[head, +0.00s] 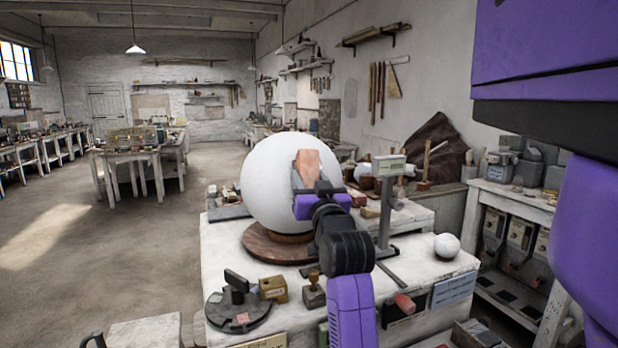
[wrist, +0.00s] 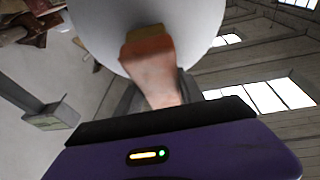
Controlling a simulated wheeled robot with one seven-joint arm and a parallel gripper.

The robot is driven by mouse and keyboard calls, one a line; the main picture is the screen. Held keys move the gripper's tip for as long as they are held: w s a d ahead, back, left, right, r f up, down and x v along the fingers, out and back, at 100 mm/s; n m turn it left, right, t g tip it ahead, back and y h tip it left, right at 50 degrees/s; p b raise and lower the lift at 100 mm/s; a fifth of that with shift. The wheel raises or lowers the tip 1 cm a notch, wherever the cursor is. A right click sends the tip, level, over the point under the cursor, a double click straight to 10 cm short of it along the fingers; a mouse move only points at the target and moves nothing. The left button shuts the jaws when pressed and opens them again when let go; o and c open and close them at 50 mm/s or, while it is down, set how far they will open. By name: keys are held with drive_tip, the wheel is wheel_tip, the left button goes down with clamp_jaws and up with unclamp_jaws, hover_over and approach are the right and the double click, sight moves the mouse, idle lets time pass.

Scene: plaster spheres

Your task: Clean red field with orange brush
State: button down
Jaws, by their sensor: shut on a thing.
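My gripper (head: 307,187) is shut on the orange brush (head: 308,166) and holds it up in front of the large white sphere (head: 264,178). In the wrist view the brush (wrist: 149,49) has an orange band and a pale handle that runs down into my gripper. Its tan end overlaps the white sphere (wrist: 200,22); I cannot tell whether it touches. The sphere sits on a round brown wooden base (head: 268,249) on the white worktable (head: 222,262). I can make out no red field on the visible part of the sphere; my arm and the brush hide part of it.
A grey stand with a display head (head: 388,166) rises close right of the sphere. A small white ball (head: 446,245) lies at the right. A dark round tool (head: 238,306), a brass-coloured block (head: 273,289) and a stamp (head: 313,292) stand at the front. Open floor lies left.

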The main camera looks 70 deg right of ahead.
drive_tip(key=shift+s+a+f+b, duration=0.1)
drive_tip(key=shift+a+f+b, duration=0.1)
drive_tip(key=shift+f+b, duration=0.3)
drive_tip(key=shift+s+a+f+b, duration=0.15)
drive_tip(key=shift+f+b, duration=0.1)
drive_tip(key=shift+f, duration=0.4)
drive_tip(key=shift+w, duration=0.1)
drive_tip(key=shift+r, duration=0.15)
drive_tip(key=shift+w+d+r+p, duration=0.1)
drive_tip(key=shift+d+r+p, duration=0.15)
drive_tip(key=shift+r+p, duration=0.4)
drive_tip(key=shift+w+d+r+p, duration=0.1)
drive_tip(key=shift+d+r+p, duration=0.1)
drive_tip(key=shift+r+p, duration=0.5)
drive_tip(key=shift+w+d+r+p, duration=0.1)
drive_tip(key=shift+d+r+p, duration=0.15)
drive_tip(key=shift+r+p, duration=0.4)
drive_tip(key=shift+s+a+f+b, duration=0.3)
drive_tip(key=shift+a+f+b, duration=0.15)
drive_tip(key=shift+a+f, duration=0.15)
drive_tip(key=shift+s+a+f, duration=0.25)
drive_tip(key=shift+a+f, duration=0.05)
drive_tip(key=shift+a, duration=0.05)
